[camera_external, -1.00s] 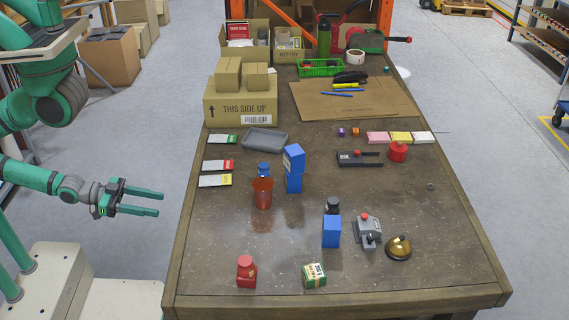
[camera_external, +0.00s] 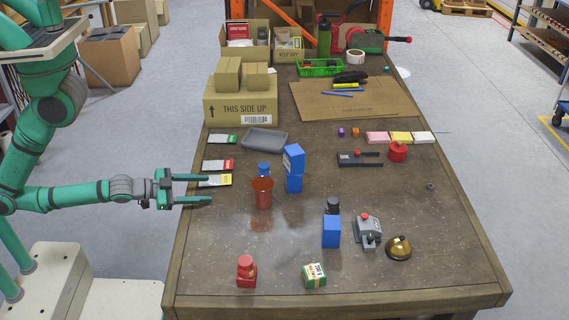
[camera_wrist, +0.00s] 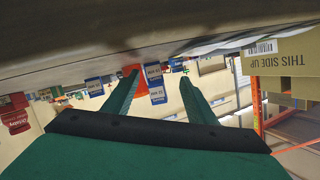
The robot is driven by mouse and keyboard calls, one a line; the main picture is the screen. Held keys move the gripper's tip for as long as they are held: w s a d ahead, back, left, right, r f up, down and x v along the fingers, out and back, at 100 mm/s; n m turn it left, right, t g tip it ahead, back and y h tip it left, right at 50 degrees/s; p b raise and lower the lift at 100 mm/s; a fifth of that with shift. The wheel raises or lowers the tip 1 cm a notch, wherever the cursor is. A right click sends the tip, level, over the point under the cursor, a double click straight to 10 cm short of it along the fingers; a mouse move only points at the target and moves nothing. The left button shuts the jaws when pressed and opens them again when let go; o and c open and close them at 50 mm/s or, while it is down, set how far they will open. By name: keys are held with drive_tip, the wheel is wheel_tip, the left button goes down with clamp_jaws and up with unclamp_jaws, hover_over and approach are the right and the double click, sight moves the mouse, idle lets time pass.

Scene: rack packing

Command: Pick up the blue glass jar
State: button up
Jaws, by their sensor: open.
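The blue glass jar (camera_external: 264,168) appears to be the small blue round item on the left half of the table in the external view. An orange-red cup (camera_external: 263,194) stands just in front of it and hides its lower part. My gripper (camera_external: 207,189) is open and empty, its two fingers pointing right over the table's left edge, left of the cup and jar and apart from both. In the wrist view the open fingers (camera_wrist: 155,66) frame a blue box (camera_wrist: 155,84); I cannot make out the jar there.
Two blue boxes, one on the other (camera_external: 294,170), stand right of the jar. Flat packets (camera_external: 216,181) lie near the fingertips. A grey tray (camera_external: 265,139) lies behind.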

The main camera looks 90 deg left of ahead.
sight(273, 172)
drive_tip(key=w+a+n+y, duration=0.1)
drive_tip(key=w+a, duration=0.1)
drive_tip(key=w+a+r+n+g+y, duration=0.1)
drive_tip(key=w+a, duration=0.2)
drive_tip(key=w+a+n+y, duration=0.1)
drive_tip(key=w+a, duration=0.1)
drive_tip(key=w, duration=0.1)
drive_tip(key=shift+a+r+n+g, duration=0.15)
drive_tip(key=shift+a+n+g, duration=0.1)
drive_tip(key=shift+n+g, duration=0.15)
drive_tip(key=w+n, duration=0.1)
drive_tip(key=w, duration=0.1)
drive_tip(key=w+n+g, duration=0.1)
drive_tip(key=w+n, duration=0.2)
drive_tip(key=w, duration=0.2)
drive_tip(key=shift+a+r+g+y, duration=0.2)
drive_tip(key=shift+a+g+y, duration=0.1)
drive_tip(key=shift+a+y, duration=0.1)
drive_tip(key=shift+w+a+n, duration=0.1)
drive_tip(key=shift+w+n, duration=0.2)
drive_tip(key=x, duration=1)
drive_tip(key=shift+w+f, duration=0.2)
drive_tip(key=shift+w, duration=0.15)
drive_tip(key=c, duration=1.2)
